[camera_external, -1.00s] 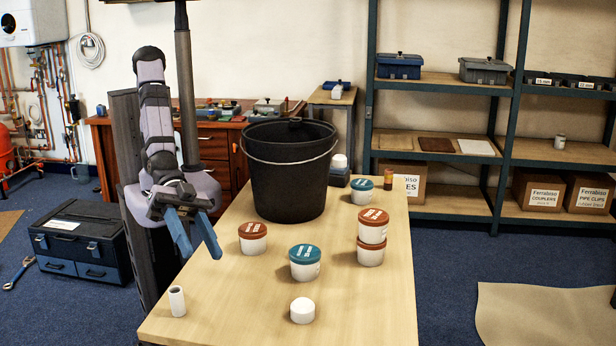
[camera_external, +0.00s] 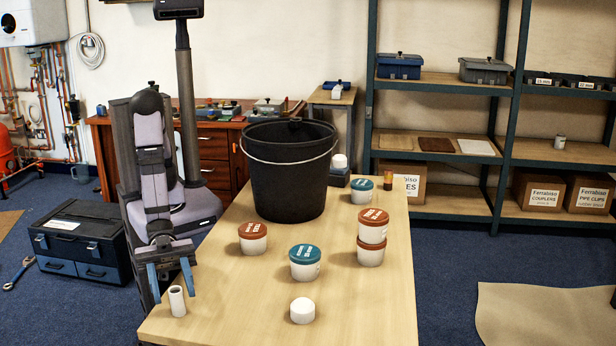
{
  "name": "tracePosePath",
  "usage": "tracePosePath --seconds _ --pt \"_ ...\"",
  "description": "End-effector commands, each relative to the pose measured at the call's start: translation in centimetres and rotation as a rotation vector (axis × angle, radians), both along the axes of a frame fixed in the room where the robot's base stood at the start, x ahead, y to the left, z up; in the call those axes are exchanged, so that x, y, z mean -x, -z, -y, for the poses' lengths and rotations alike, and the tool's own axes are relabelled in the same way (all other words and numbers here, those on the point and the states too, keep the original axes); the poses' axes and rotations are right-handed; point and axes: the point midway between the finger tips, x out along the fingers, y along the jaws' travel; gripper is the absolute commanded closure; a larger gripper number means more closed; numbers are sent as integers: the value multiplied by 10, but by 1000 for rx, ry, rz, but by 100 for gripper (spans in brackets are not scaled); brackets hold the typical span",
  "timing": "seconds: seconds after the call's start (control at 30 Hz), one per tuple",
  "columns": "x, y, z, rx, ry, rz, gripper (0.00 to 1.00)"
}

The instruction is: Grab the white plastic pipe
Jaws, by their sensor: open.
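The white plastic pipe (camera_external: 177,301) is a short hollow piece standing upright at the near left corner of the wooden table. My gripper (camera_external: 173,292) has two blue fingers and is open and empty. The fingers point down, just behind and above the pipe in the picture, one to the left of it and one to the right. I cannot tell whether the fingers are level with the pipe or still behind it. The pipe's front and open top are in full view.
The wooden table (camera_external: 240,318) also holds a white cap (camera_external: 302,310), a red-lidded tub (camera_external: 253,238), a teal-lidded tub (camera_external: 305,262), two stacked red-lidded tubs (camera_external: 371,238) and a black bucket (camera_external: 287,180). The table is clear between the pipe and the cap.

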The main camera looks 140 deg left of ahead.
Motion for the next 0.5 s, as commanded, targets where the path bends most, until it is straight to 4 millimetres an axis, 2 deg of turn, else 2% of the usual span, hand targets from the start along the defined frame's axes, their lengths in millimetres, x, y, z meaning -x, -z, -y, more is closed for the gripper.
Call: tracePosePath --seconds 0.3,0.5 --pt "-12 0 2 1 0 0 58" --pt "-33 0 5 1 -1 1 58"
